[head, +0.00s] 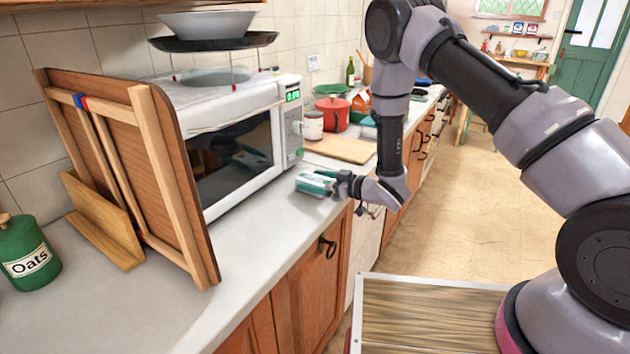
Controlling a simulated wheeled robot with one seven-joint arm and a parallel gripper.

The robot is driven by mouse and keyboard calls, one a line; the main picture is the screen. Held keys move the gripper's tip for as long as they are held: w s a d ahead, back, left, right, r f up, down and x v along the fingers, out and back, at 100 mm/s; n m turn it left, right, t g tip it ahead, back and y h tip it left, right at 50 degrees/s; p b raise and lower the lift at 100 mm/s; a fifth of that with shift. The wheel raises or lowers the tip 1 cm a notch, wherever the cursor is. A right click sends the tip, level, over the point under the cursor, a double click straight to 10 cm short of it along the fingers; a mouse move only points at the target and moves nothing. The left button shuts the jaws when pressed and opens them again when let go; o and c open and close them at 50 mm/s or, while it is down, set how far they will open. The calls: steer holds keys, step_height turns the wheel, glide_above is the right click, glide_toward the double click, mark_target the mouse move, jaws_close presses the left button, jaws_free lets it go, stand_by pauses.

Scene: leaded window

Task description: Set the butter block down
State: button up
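The butter block (315,184) is a small white and teal packet in the head view, in front of the microwave's right end. My gripper (336,186) is at its right side, and its fingers appear to be around the packet's right end. The packet is over the pale worktop (262,223) near its front edge. I cannot tell whether its underside touches the worktop. The fingertips are small and partly hidden by the packet.
A white microwave (291,125) stands behind the packet. A wooden board (340,148), a red pot (333,113) and a mug (313,125) are further back. The worktop left of the packet is clear.

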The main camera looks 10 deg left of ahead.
steer(key=shift+r, duration=0.1)
steer(key=shift+s+d+r, duration=0.1)
steer(key=shift+d, duration=0.15)
steer(key=v, duration=1.1)
steer(key=shift+d, duration=0.25)
